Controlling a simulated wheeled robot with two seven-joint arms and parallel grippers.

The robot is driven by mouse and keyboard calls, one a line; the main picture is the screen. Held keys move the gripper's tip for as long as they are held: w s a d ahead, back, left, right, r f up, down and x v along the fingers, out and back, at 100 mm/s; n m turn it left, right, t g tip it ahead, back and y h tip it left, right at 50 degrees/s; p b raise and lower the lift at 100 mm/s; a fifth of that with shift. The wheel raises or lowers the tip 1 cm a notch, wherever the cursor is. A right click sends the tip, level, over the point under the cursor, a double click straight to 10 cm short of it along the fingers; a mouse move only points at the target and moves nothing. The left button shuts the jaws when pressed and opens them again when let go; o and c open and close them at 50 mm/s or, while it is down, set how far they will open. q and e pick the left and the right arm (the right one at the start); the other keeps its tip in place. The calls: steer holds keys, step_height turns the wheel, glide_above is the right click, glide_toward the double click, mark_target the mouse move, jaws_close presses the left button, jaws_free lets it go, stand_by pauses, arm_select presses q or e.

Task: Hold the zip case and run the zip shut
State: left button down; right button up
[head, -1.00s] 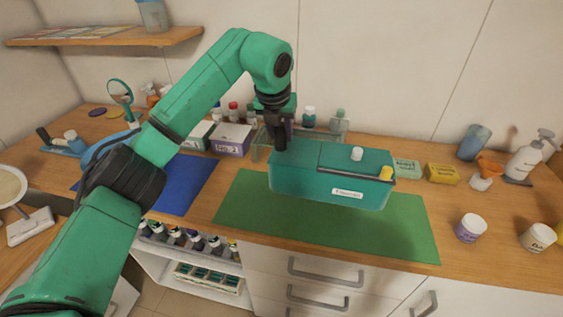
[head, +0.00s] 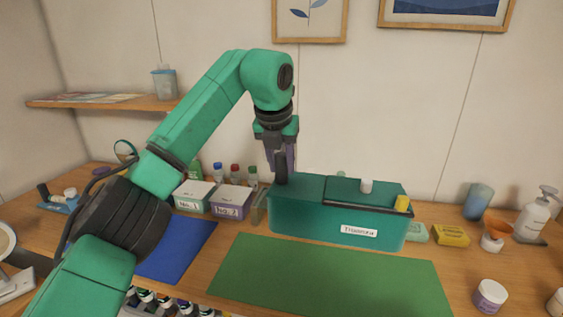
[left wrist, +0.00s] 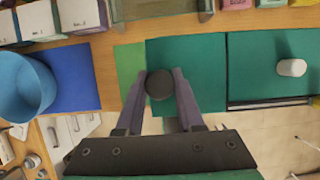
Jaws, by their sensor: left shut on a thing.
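The zip case (head: 300,218) is a teal box with a white label on its front. A dark line edges the right part of its top, with a yellow piece (head: 402,203) at the right end and a white knob (head: 366,186) behind the line. My left gripper (head: 281,165) points down at the case's left end, shut on a dark upright post. In the left wrist view this post (left wrist: 159,84) shows round between the fingers, over the teal top. I cannot tell whether the case touches the green mat (head: 330,275). My right gripper is out of view.
A blue mat (head: 178,252) lies to the left. Boxes (head: 230,200) and small bottles stand behind it. A yellow packet (head: 451,235), an orange-topped item (head: 493,232), a pump bottle (head: 538,215) and a jar (head: 490,296) stand at right. A wall shelf (head: 110,102) is at upper left.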

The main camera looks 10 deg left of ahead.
arm_select(q)
step_height(320, 180, down, 18)
steer(key=b, duration=1.1)
steer(key=shift+b, duration=0.3)
steer(key=shift+f, duration=0.3)
